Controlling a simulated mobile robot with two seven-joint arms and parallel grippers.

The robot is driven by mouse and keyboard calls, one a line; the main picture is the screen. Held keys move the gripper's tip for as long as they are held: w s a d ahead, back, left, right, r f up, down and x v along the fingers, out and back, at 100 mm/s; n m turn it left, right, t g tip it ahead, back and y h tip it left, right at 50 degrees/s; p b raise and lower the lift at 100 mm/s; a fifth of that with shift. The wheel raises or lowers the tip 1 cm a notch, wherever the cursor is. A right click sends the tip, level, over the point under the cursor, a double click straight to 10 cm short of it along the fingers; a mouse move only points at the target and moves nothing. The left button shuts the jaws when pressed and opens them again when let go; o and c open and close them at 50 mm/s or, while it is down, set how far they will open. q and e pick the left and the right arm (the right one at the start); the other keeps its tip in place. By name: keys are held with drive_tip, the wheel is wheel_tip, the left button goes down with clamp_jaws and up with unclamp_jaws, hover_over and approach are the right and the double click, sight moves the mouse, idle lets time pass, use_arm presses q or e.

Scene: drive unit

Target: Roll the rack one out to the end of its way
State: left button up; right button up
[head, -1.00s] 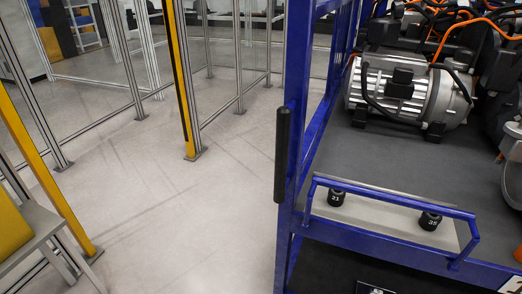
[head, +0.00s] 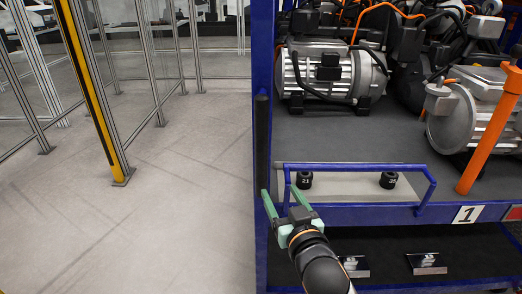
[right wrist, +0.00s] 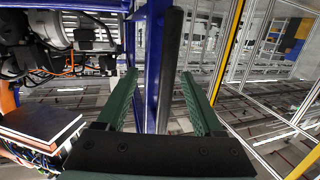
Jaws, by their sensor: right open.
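Rack one (head: 375,215) is a blue frame with a white label "1" on its front beam, filling the right of the head view. Its upright black handle (head: 262,140) is on the left front post; it also shows in the right wrist view (right wrist: 170,70). My right gripper (head: 279,190) is open with green fingers, near the lower part of the handle. In the right wrist view the handle lies between the open fingers' directions; I cannot tell whether it is between the fingertips or beyond them. My left gripper is not in view.
The rack's shelf holds several motors (head: 332,75). A blue rail (head: 350,167) juts out at its front, and an orange bar (head: 490,130) leans at the right. Clear floor (head: 170,220) lies left of the rack. A yellow post (head: 92,95) and fence panels stand behind.

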drive_tip(key=t, duration=0.1)
approach(259, 145)
wheel_tip(259, 145, down, 3)
drive_tip(key=w, duration=0.2)
drive_tip(key=x, duration=1.2)
drive_tip(key=shift+w+d+r, duration=0.15)
drive_tip(key=shift+w, duration=0.05)
clamp_jaws()
idle(0.6)
